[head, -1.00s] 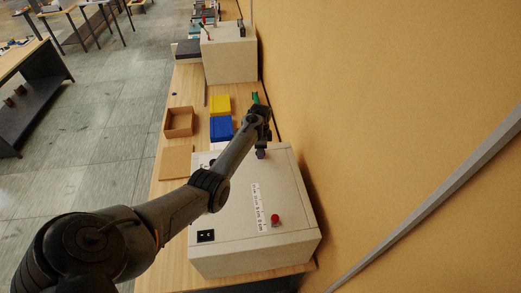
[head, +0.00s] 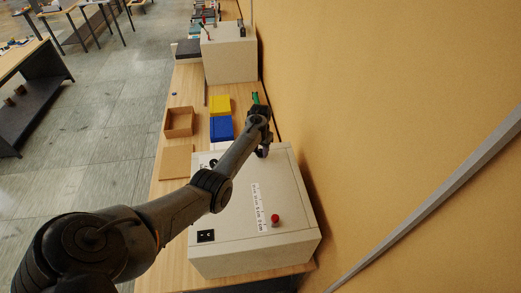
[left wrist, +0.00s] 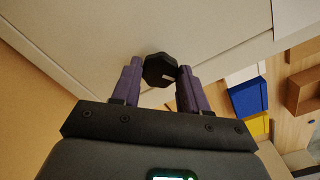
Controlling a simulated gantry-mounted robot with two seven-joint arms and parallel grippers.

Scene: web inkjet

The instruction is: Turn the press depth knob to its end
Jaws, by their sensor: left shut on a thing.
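The press depth knob (left wrist: 157,66) is black and faceted, with a pale pointer mark toward the right in the left wrist view. It sits on the pale grey machine box (head: 238,218), near the box's far edge. My left gripper (head: 262,153) is at that far end of the box; its purple fingers (left wrist: 160,70) stand on either side of the knob and are shut on it. My right gripper is not in view.
The box top also bears a red button (head: 275,218), a label strip (head: 258,207) and a black switch (head: 206,236). Beyond it lie a blue block (head: 221,129), a yellow block (head: 220,104) and an open cardboard box (head: 179,122). An orange-tan wall (head: 390,110) runs along the right.

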